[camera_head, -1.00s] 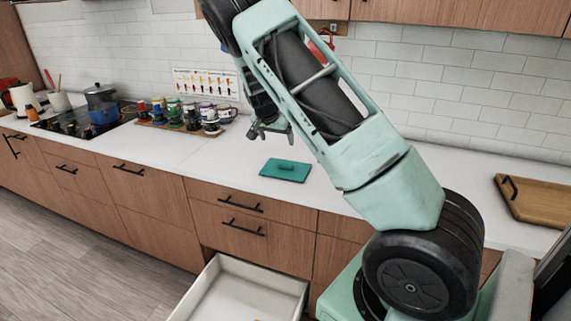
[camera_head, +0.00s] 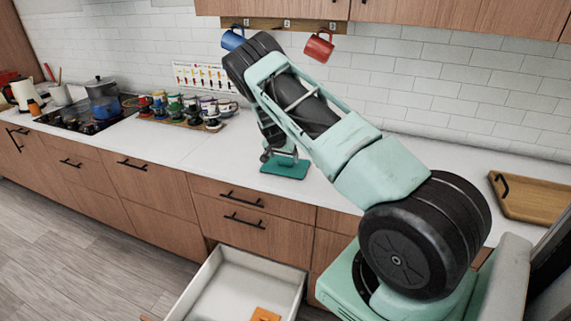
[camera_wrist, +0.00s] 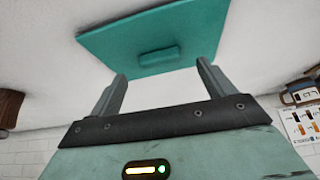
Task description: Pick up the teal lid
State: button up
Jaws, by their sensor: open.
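The teal lid (camera_head: 286,170) lies flat on the white counter, a rectangular plate with a raised bar handle. In the wrist view, the lid (camera_wrist: 200,42) is ahead of the fingertips, with its handle (camera_wrist: 158,61) roughly between them in the picture. My gripper (camera_wrist: 162,80) is open and empty, its two fingers spread wider than the handle. In the head view, my gripper (camera_head: 280,155) is over the far part of the lid and partly hides it. I cannot tell how far above the handle the fingers are.
An open white drawer (camera_head: 205,275) with an orange item (camera_head: 265,314) is below the counter. Several colourful jars (camera_head: 180,110) and a stove with a pot (camera_head: 103,98) are at left. A wooden board (camera_head: 535,198) is at right. Blue (camera_head: 232,39) and red (camera_head: 319,46) mugs hang above.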

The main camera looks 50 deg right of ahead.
aim_at(285, 161)
jog(key=shift+p+x, duration=0.75)
jog(key=shift+x, duration=1)
jog(key=c, duration=1.1)
jog(key=shift+w+r, duration=0.1)
